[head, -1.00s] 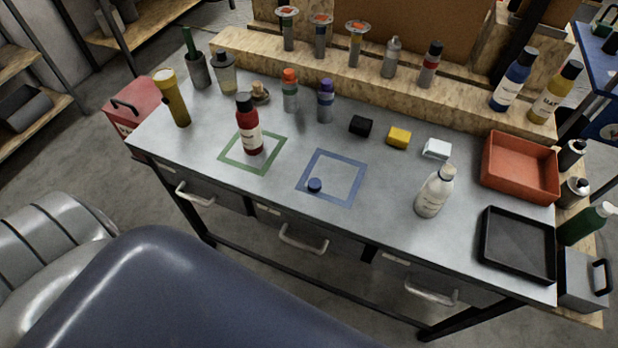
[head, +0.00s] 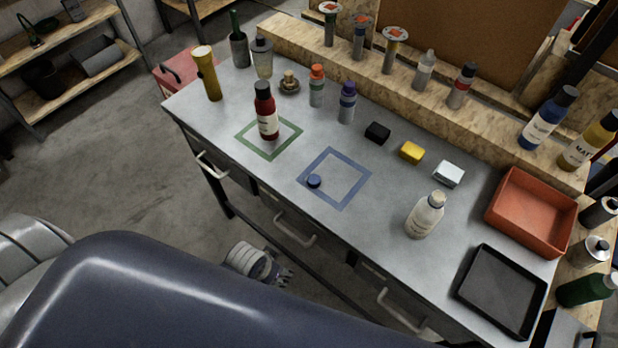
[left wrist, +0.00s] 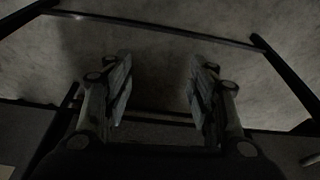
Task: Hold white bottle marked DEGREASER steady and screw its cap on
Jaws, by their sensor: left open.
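A white bottle (head: 424,216) with a printed label stands upright on the grey workbench (head: 385,255), right of the blue square outline. Its label is too small to read, and I cannot tell whether its pale top is a cap or a bare neck. A small dark blue cap (head: 314,181) lies at the left corner of the blue outline (head: 346,205). My left gripper (head: 287,277) is low in front of the bench, apart from the bottle and cap. Its two fingers (left wrist: 160,85) are apart and empty in the left wrist view. My right gripper is not in view.
A red bottle (head: 267,115) stands in the green outline (head: 284,147). Black (head: 377,132), yellow (head: 411,152) and white (head: 448,174) blocks lie behind the white bottle. A red bin (head: 520,240) and black tray (head: 490,315) are at the right. Drawer handles (head: 293,231) project along the front.

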